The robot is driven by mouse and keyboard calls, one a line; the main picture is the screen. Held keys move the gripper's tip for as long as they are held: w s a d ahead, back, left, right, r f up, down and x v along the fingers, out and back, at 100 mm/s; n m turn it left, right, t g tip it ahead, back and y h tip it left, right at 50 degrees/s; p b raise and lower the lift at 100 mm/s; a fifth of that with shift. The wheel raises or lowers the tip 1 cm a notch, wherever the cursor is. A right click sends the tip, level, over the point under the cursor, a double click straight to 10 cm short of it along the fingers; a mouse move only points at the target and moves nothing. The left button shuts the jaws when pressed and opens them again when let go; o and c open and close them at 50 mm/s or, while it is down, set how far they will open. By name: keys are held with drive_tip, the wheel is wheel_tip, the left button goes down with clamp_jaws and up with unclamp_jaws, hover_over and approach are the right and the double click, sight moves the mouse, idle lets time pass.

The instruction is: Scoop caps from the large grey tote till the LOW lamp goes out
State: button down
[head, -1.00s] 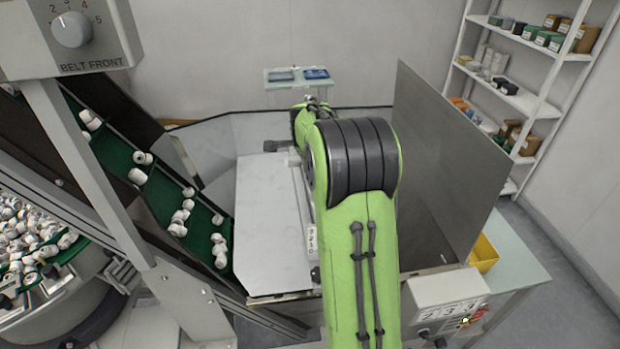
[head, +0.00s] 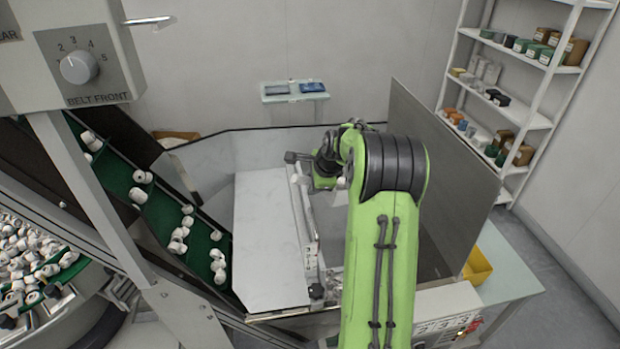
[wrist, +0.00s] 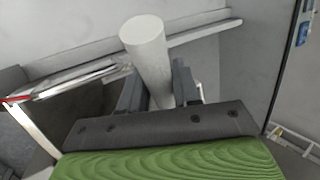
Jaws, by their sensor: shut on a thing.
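My gripper (wrist: 158,92) is shut on a pale grey cylinder (wrist: 146,48), which looks like a handle. It stands up between the two dark fingers in the wrist view; whether it belongs to a scoop cannot be told. In the head view my gripper is small and dark, beyond the green arm, over the grey-walled bin. White caps (head: 179,233) lie on the green inclined belt (head: 157,205) at left. No large grey tote can be made out.
A bowl of many caps (head: 22,262) stands at lower left. A tall grey panel (head: 440,170) rises right of my arm. A yellow bin (head: 478,266) sits on the right table, with shelves (head: 530,115) behind. A knob panel (head: 80,68) hangs at upper left.

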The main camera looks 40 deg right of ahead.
drive_tip(key=r+p, duration=0.1)
drive_tip(key=p, duration=0.1)
drive_tip(key=d+r+y+p, duration=0.1)
drive_tip(key=p, duration=0.1)
drive_tip(key=r+y+p, duration=0.1)
drive_tip(key=shift+s+d+r+m+t+p, duration=0.2)
drive_tip(key=shift+d+r+m+t+p, duration=0.1)
drive_tip(key=shift+d+r+p, duration=0.1)
drive_tip(key=s+d+r+m+t+y, duration=0.1)
drive_tip(key=d+r+m+t+y, duration=0.1)
drive_tip(key=d+r+y, duration=0.2)
drive_tip(key=shift+s+d+r+y+b, duration=0.15)
drive_tip(key=shift+s+d+y+b, duration=0.2)
drive_tip(key=shift+d+y, duration=1)
drive_tip(key=shift+d+h, duration=0.35)
drive_tip(key=shift+w+a, duration=0.1)
drive_tip(key=shift+a, duration=0.05)
